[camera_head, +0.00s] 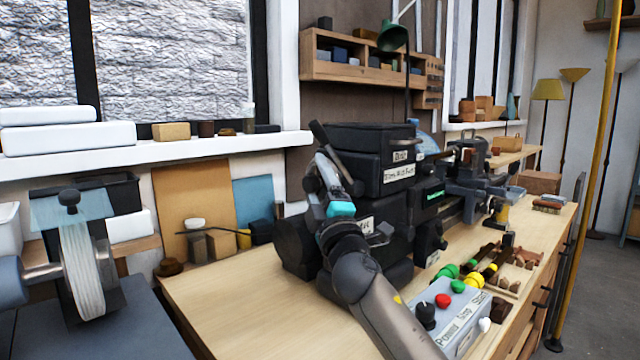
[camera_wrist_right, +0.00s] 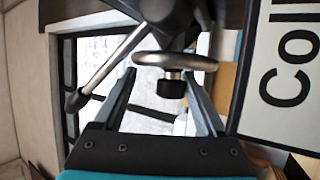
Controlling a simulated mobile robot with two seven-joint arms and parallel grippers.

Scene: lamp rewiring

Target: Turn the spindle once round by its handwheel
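The handwheel is at the left end of the black lathe (camera_head: 370,150). In the right wrist view its pale metal rim (camera_wrist_right: 190,62) runs across my fingertips, with a dark knob (camera_wrist_right: 172,88) below it. My right gripper (camera_wrist_right: 162,78) is open, one finger on each side of the knob; a clear gap to both fingers shows, and I cannot see contact. A metal lever with a dark ball end (camera_wrist_right: 75,100) slants to the left of the wheel. In the head view my right gripper (camera_head: 328,172) reaches the headstock's left end; it and my arm hide the wheel. My left gripper is not in view.
A control box (camera_head: 450,315) with coloured buttons sits at the bench front. A buffing wheel (camera_head: 82,270) stands at left. Bare wooden bench top (camera_head: 230,300) lies left of my arm. A lettered label (camera_wrist_right: 285,75) sits close to the right finger in the wrist view.

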